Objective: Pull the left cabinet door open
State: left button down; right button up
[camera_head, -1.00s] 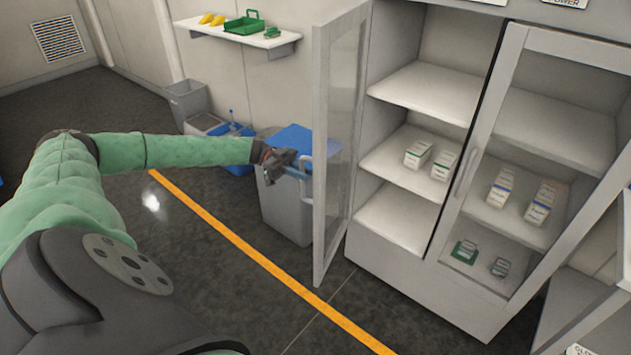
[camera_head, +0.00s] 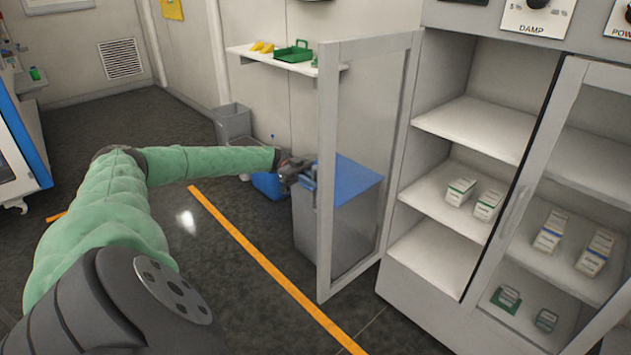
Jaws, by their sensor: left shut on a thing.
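The left cabinet door (camera_head: 326,179), a grey frame with a glass pane, stands wide open, swung out from the cabinet's left side. My left gripper (camera_head: 303,176) is at the door's outer edge, shut on its handle, which the fingers mostly hide. The green-sleeved left arm reaches in from the left. The open left half of the cabinet shows white shelves (camera_head: 476,127) with two small boxes (camera_head: 460,191) on the middle one. The right cabinet door (camera_head: 519,205) is closed. My right gripper is not in view.
A grey bin with a blue lid (camera_head: 357,182) stands behind the open door, partly seen through the glass. A wall shelf (camera_head: 270,57) holds a green tray (camera_head: 293,52). Grey bins stand along the wall. The dark floor by the orange line (camera_head: 250,248) is clear.

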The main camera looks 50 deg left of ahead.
pick_arm(q)
jog(key=c, duration=1.5)
grip_release()
jog(key=shift+a, duration=0.1)
